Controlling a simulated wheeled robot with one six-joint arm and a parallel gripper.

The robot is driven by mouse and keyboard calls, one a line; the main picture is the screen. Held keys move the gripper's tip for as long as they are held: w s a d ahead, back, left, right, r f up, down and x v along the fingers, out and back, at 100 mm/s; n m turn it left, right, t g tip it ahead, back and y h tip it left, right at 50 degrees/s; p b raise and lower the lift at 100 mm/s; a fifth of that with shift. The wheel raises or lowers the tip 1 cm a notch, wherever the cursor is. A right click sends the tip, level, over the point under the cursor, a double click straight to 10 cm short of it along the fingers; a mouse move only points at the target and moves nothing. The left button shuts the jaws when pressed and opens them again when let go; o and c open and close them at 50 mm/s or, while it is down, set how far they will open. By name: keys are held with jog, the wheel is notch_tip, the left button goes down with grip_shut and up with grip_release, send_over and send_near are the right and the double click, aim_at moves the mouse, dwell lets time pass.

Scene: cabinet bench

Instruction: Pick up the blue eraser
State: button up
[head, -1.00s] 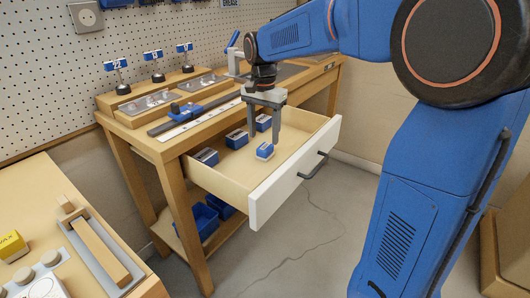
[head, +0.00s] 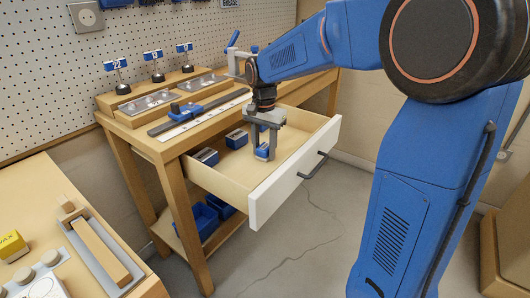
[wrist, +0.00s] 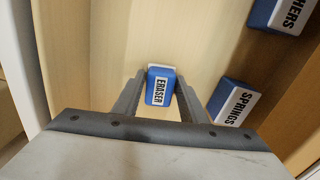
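The blue eraser (head: 262,152), a small blue block with a white label reading ERASER, is in the pulled-out drawer (head: 234,182). In the wrist view the eraser (wrist: 160,86) sits between the two fingertips, label facing the camera. My gripper (head: 263,147) is lowered into the drawer with one finger on each side of the eraser. In the wrist view my gripper (wrist: 159,84) looks open, with narrow gaps beside the block. The fingers hide part of the eraser in the head view.
A blue SPRINGS block (wrist: 233,101) lies close to the right finger. Another labelled blue block (wrist: 282,12) is farther off, its word partly cut. The drawer's white front (head: 290,178) and handle (head: 314,166) bound the near side. Blue bins (head: 205,215) sit below.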

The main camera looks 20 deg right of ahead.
aim_at(264, 147)
jog(key=c, duration=0.5)
jog(key=shift+r, duration=0.15)
jog(key=shift+c, duration=0.2)
notch_tip(264, 147, up, 10)
jog(key=shift+f, duration=0.1)
jog(key=shift+o, duration=0.6)
